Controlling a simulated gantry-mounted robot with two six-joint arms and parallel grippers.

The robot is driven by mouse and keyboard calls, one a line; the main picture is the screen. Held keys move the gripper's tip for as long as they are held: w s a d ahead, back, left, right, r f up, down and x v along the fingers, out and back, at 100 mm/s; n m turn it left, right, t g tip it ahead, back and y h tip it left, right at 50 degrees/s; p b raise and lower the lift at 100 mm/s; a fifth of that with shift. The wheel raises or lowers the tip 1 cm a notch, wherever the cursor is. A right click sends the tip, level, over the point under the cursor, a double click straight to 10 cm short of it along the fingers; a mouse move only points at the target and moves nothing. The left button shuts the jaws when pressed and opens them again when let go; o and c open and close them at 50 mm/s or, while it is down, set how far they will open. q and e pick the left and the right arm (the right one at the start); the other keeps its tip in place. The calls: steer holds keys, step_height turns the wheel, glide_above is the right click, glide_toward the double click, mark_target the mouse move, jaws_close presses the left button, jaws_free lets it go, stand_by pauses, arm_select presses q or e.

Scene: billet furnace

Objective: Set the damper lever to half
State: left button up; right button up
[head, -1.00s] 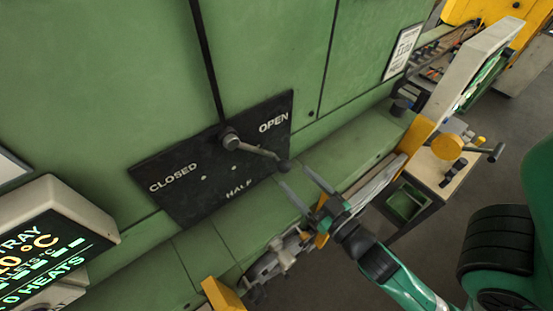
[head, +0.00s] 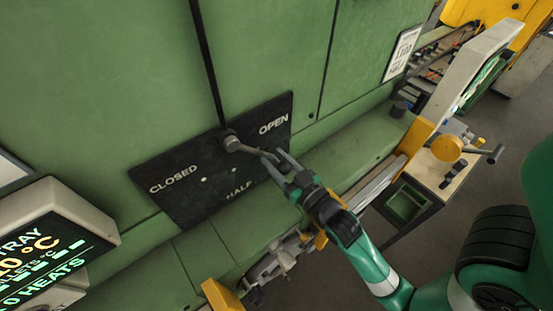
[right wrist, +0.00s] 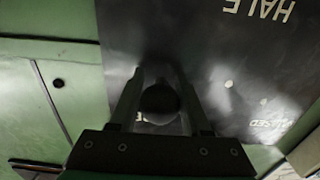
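The damper lever (head: 248,149) is a grey metal arm on a round hub, mounted on a black plate (head: 180,209) marked CLOSED, HALF and OPEN. It points right, below the OPEN label and off to the right of HALF. My right gripper (head: 273,158) is at the lever's outer end, with its fingers either side of it. In the right wrist view the dark round knob (right wrist: 160,103) sits between the two fingers, with narrow gaps beside it, so the gripper looks open around it. In the head view the fingers partly hide the knob. My left gripper is not in view.
The plate is on a green furnace wall (head: 110,80) with a green ledge (head: 345,150) below. A display box (head: 60,215) stands at lower left. A tilted panel (head: 475,70) and a side table (head: 450,180) stand at right.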

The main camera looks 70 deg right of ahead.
jaws_close()
stand_by(1.1)
